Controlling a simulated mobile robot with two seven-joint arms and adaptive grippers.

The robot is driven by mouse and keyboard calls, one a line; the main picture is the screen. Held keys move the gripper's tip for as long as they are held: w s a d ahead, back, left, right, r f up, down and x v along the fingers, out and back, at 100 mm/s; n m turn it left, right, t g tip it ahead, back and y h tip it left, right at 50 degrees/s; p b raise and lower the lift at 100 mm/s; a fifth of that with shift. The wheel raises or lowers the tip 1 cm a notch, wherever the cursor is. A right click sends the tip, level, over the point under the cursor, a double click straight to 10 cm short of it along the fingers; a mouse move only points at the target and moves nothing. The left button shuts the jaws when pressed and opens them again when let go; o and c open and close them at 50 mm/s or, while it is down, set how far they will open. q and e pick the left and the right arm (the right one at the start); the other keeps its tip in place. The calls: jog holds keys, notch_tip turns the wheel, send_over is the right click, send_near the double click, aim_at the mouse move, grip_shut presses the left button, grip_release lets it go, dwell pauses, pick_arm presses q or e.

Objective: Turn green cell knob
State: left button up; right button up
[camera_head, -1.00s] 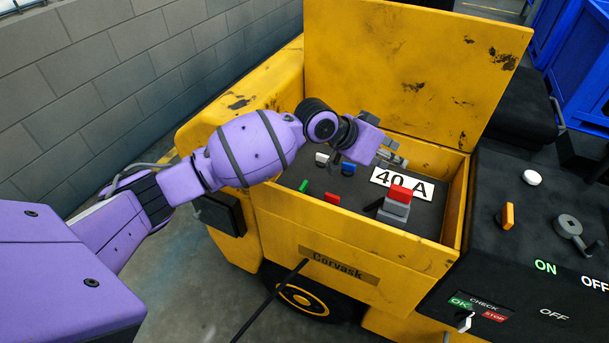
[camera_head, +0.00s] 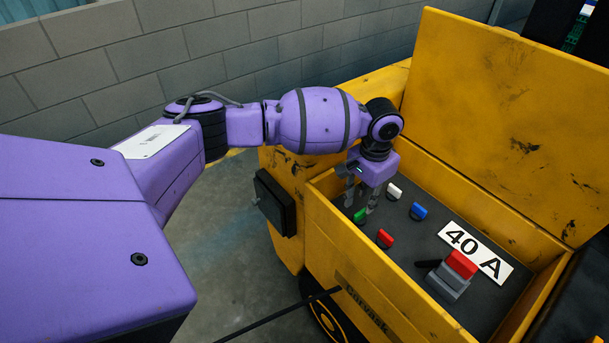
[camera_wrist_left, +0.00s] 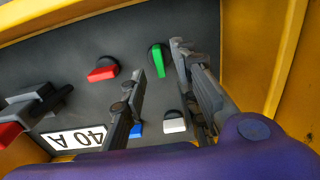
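The green knob (camera_head: 360,215) sits on the dark panel inside the yellow box, near its left wall. In the left wrist view the green knob (camera_wrist_left: 158,60) looks upright in the picture, on a black round base. My left gripper (camera_head: 358,207) points down at it, with its fingers apart. In the left wrist view the fingertips of my left gripper (camera_wrist_left: 157,58) appear on either side of the green knob. I cannot tell whether they touch it. My right gripper is not in view.
A red knob (camera_head: 384,239), a blue knob (camera_head: 418,211) and a white knob (camera_head: 394,191) are close by. A "40 A" plate (camera_head: 456,240) and a red-and-grey lever switch (camera_head: 452,279) lie to the right. The yellow box walls (camera_head: 345,240) surround the panel; the raised lid (camera_head: 500,110) stands behind.

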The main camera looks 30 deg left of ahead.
aim_at(361, 212)
pick_arm(q)
notch_tip(361, 212, down, 5)
jog(key=shift+r, duration=0.15)
grip_shut()
